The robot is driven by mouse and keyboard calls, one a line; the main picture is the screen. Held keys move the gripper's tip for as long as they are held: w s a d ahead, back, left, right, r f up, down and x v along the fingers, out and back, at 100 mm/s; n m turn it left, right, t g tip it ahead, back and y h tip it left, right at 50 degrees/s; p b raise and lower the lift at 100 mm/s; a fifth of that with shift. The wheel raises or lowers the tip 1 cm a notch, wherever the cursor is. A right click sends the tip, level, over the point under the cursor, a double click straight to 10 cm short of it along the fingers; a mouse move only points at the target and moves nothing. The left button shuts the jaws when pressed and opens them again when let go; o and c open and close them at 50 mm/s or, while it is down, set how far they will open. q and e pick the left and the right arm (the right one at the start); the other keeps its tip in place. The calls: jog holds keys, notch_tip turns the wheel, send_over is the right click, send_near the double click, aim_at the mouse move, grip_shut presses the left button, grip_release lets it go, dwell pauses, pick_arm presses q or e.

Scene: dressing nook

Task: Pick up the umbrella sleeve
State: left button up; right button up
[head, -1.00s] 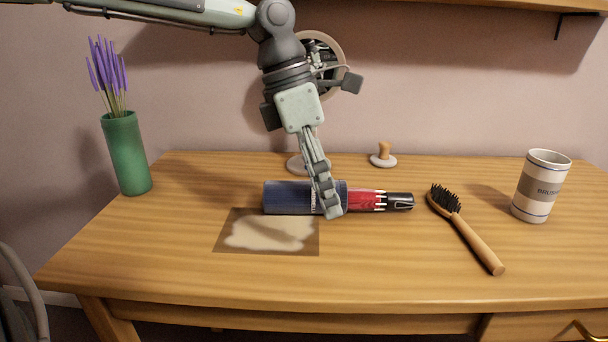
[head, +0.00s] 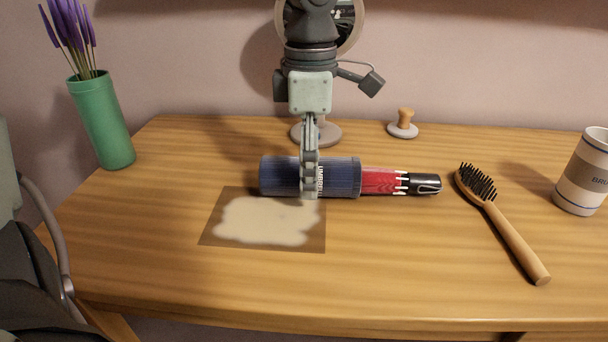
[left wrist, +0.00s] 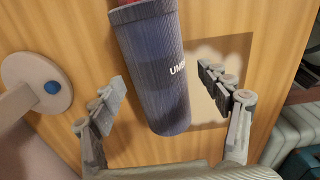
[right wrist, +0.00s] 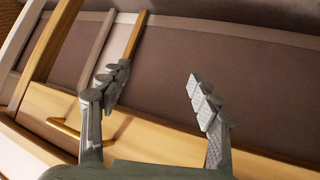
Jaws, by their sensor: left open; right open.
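The umbrella sleeve (head: 340,177) is a dark blue ribbed cylinder with white lettering. It lies on its side on the wooden table, and a red umbrella (head: 383,181) with a black handle sticks out of its right end. My left gripper (head: 309,190) comes down over the sleeve in the head view and hides part of it. In the left wrist view the sleeve (left wrist: 155,75) lies between the open fingers of the left gripper (left wrist: 165,105), with gaps on both sides. My right gripper (right wrist: 155,90) is open and empty, away from the sleeve, facing a drawer front and floor area.
A stained mat (head: 315,235) lies in front of the sleeve. A hairbrush (head: 510,235) and a mug (head: 585,175) are at right. A green vase (head: 103,125) stands at left. A round mirror's base (head: 328,135) and a wooden-knobbed item (head: 403,125) are behind.

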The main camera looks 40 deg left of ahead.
pick_arm(q)
jog(key=shift+f, duration=0.7)
jog(key=shift+w, duration=0.1)
jog(key=c, duration=1.3)
jog(key=shift+o, duration=0.2)
jog(key=shift+r, duration=0.15)
